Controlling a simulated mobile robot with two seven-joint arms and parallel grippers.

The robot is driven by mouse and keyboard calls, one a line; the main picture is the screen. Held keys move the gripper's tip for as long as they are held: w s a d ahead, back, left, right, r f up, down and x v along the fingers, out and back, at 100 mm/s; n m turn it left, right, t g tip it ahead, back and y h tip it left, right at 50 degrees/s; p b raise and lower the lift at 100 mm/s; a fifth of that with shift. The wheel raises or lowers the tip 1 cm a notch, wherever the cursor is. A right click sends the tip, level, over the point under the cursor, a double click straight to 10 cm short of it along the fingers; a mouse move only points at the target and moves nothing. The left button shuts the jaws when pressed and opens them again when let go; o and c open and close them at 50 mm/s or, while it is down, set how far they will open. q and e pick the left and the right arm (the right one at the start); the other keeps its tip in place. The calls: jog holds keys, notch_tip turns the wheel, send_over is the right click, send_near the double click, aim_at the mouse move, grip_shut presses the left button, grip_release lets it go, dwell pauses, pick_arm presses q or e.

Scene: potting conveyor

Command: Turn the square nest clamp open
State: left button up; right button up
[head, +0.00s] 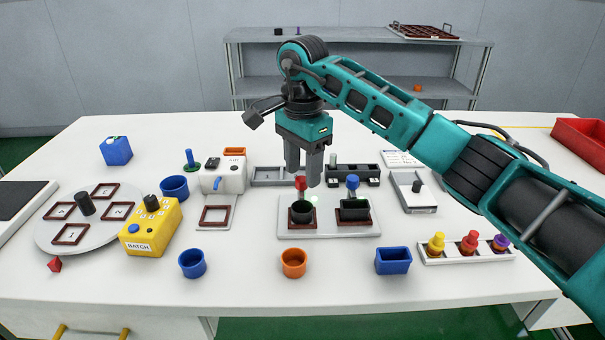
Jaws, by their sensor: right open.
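A pale plate (328,233) at the table's middle carries two nests with brown frames. The left nest (301,217) holds a dark, round-looking pot, and a red clamp knob (300,184) stands behind it. The right nest (354,210) holds a dark, squarer pot, and a blue clamp knob (352,182) stands behind it. No label shows which is the square nest. My right gripper (303,173) points down, open, with its fingertips over or around the red knob; I cannot tell whether they touch it. My left gripper is out of view.
A blue round pot (192,263), an orange pot (293,262) and a blue square pot (393,260) stand in front. A yellow batch box (153,228) and turntable (55,236) are left. A rack of coloured pegs (467,252) is right, below my arm.

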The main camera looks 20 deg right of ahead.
jog(key=shift+f, duration=0.75)
jog(key=shift+c, duration=0.3)
grip_shut()
